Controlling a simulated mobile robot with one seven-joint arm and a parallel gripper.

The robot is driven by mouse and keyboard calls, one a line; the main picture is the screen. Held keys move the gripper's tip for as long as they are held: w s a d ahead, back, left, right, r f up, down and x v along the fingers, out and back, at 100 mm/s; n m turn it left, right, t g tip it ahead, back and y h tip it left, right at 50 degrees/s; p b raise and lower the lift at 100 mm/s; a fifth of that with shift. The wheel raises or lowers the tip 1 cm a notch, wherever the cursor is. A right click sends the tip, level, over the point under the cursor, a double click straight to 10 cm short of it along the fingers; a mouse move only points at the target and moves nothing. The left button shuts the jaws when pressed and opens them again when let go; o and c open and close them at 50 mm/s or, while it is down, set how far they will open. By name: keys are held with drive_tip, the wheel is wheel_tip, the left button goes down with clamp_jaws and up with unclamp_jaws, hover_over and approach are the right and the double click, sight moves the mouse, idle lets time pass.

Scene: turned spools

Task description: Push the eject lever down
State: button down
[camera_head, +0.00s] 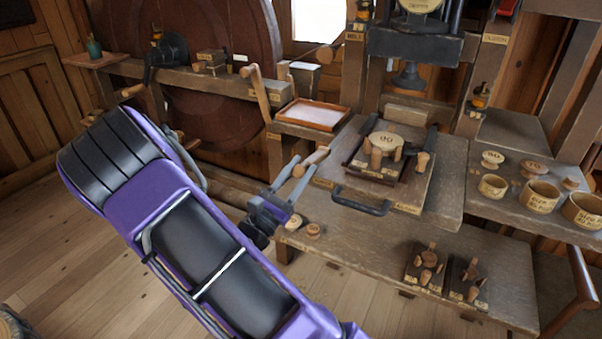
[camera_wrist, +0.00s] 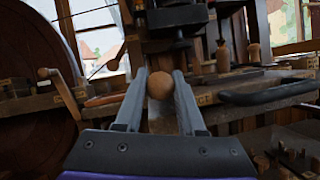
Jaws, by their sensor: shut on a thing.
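My gripper (camera_head: 298,172) is at the front left edge of the press bench. Its two grey fingers are closed around a wooden handle (camera_head: 317,156) with a rounded end, apparently the eject lever; no readable label confirms this. In the wrist view, the round wooden knob (camera_wrist: 160,86) sits between the fingertips, touched from both sides. The rest of the lever behind the knob is hidden. The press plate (camera_head: 385,142), marked 90, stands on the bench just right of the gripper.
A black bar handle (camera_head: 361,202) juts from the bench front, right of my gripper. A shallow tray (camera_head: 312,115) lies behind it. Another wooden lever (camera_head: 258,90) rises at the left. Small wooden pieces (camera_head: 313,230) lie on the lower shelf. Open floor lies front left.

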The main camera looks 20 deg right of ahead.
drive_tip(key=shift+f+h+b, duration=0.35)
drive_tip(key=shift+f+h, duration=0.05)
drive_tip(key=shift+f, duration=0.3)
drive_tip(key=shift+s+a+f+m+t+h+b, duration=0.1)
drive_tip(key=shift+f+m+t+h+b, duration=0.35)
drive_tip(key=shift+h, duration=0.85)
drive_tip(key=shift+f, duration=0.15)
drive_tip(key=c, duration=0.5)
unclamp_jaws()
drive_tip(key=v, duration=1.7)
drive_tip(key=shift+a, duration=0.25)
drive_tip(key=shift+s, duration=0.1)
